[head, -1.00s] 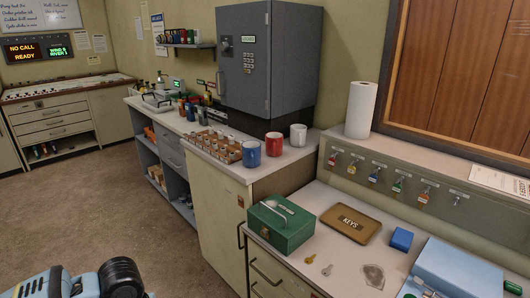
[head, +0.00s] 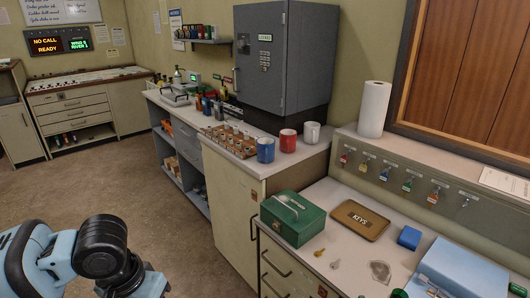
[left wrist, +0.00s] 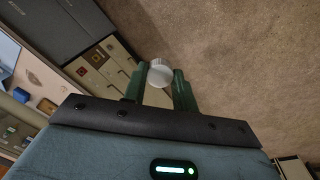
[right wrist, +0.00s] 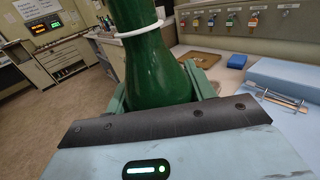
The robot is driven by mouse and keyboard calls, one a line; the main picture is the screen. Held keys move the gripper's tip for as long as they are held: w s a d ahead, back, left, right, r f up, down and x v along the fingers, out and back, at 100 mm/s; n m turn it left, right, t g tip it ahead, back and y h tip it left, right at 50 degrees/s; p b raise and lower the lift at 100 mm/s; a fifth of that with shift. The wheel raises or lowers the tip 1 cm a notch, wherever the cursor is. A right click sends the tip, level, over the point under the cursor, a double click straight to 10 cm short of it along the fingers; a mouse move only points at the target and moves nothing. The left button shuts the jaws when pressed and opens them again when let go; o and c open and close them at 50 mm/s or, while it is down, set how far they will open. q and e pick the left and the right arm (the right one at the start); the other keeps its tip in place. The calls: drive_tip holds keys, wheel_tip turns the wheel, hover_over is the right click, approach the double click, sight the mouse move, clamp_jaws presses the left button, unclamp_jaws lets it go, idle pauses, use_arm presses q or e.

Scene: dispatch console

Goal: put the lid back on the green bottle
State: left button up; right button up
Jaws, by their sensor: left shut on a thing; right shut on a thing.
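A white round lid (left wrist: 160,73) shows in the left wrist view, held between the tips of my left gripper (left wrist: 159,82), which is shut on it. The green bottle (right wrist: 158,70) fills the middle of the right wrist view, with a white ring (right wrist: 140,28) around its neck. My right gripper (right wrist: 160,92) is shut on the bottle's wide body. The bottle's mouth is cut off at the top of that view.
The counter at the right holds a green cash box (head: 292,218), a brown keys tray (head: 360,220), a small blue block (head: 409,237) and a light-blue box (head: 465,268). Mugs, a grey cabinet (head: 285,60) and a paper roll (head: 374,109) stand behind. Open floor (head: 160,210) lies left.

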use_arm(q)
drive_tip(key=shift+s+r+n, duration=0.3)
drive_tip(key=shift+r+n, duration=0.35)
drive_tip(key=shift+n, duration=0.15)
use_arm(e)
drive_tip(key=shift+s+a+r, duration=0.2)
drive_tip(key=shift+a+r, duration=0.1)
drive_tip(key=shift+r, duration=0.05)
drive_tip(key=w+a+n+g+y, duration=0.2)
drive_tip(key=w+a+n+y, duration=0.1)
drive_tip(key=a, duration=0.5)
drive_tip(key=w+a+n+g+y, duration=0.2)
drive_tip(key=w+a+n+y, duration=0.1)
drive_tip(key=a+n+y, duration=0.2)
drive_tip(key=a+r+y, duration=0.1)
drive_tip(key=a+y, duration=0.1)
drive_tip(key=y, duration=0.1)
drive_tip(key=shift+a+y, duration=0.3)
drive_tip(key=shift+a, duration=0.1)
